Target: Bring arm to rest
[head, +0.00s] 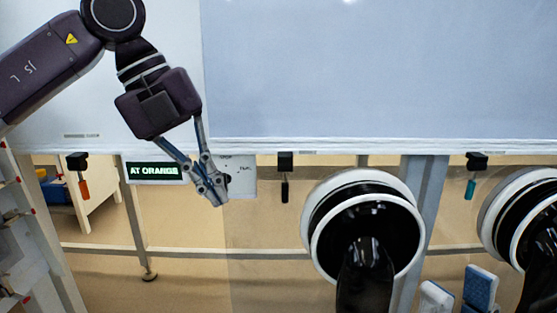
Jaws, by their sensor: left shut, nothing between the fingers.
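My left gripper (216,197) hangs from my dark purple left arm, which comes in from the upper left. Its fingers point down and to the right and are shut with nothing between them. The fingertips are in front of the lower edge of a pale grey panel (242,178), just right of a sign (154,171) reading "AT ORANGE". I cannot tell whether they touch the panel. My right gripper is not in view.
Two round ports with white rims (314,240) (487,222) and black gloves stand at the right. Blue-white objects (480,288) are below.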

